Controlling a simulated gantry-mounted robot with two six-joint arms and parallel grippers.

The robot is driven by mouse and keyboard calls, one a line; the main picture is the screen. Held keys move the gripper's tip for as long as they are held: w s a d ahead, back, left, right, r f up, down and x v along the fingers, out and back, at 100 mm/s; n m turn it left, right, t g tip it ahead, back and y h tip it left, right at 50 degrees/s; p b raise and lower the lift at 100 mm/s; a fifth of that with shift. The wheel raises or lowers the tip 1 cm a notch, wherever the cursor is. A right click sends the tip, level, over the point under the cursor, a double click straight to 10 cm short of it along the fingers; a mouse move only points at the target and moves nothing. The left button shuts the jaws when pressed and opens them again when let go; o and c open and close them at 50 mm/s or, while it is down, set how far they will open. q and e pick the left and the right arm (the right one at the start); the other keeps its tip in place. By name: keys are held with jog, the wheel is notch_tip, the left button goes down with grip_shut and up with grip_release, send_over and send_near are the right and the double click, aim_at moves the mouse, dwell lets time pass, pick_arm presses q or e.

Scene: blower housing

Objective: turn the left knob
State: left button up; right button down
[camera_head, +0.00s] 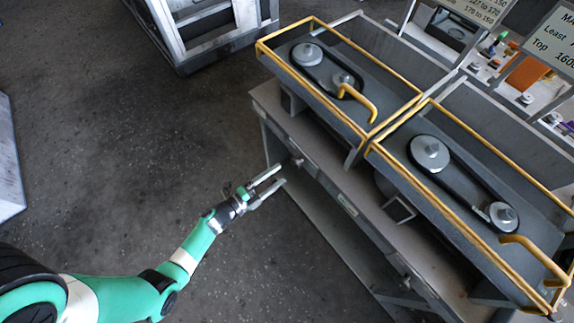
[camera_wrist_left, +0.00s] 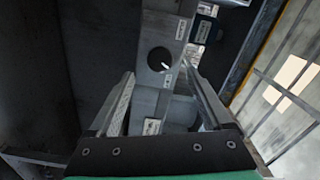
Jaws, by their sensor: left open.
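The left knob (camera_head: 298,162) is a small round knob on the front of the grey bench, below the left yellow-railed unit. In the left wrist view a dark round knob (camera_wrist_left: 158,58) with a small white mark sits on a grey panel. It lies just past and between the fingertips. My left gripper (camera_head: 280,176) is open and empty, with its fingers pointing at the bench front, just short of the knob. The fingers also show in the left wrist view (camera_wrist_left: 160,74), apart from each other with nothing between them. My right gripper is out of view.
The grey bench (camera_head: 345,195) carries two yellow-railed trays with belts and pulleys (camera_head: 430,153). A second knob (camera_head: 405,283) is farther right on its front. A grey metal frame (camera_head: 215,42) stands at the upper left. The dark floor (camera_head: 110,150) to the left is clear.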

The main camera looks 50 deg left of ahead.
pick_arm(q)
jog(key=s, duration=0.5)
jog(key=shift+s+a+p, duration=0.1)
jog(key=shift+s+p, duration=0.2)
jog(key=shift+p, duration=0.05)
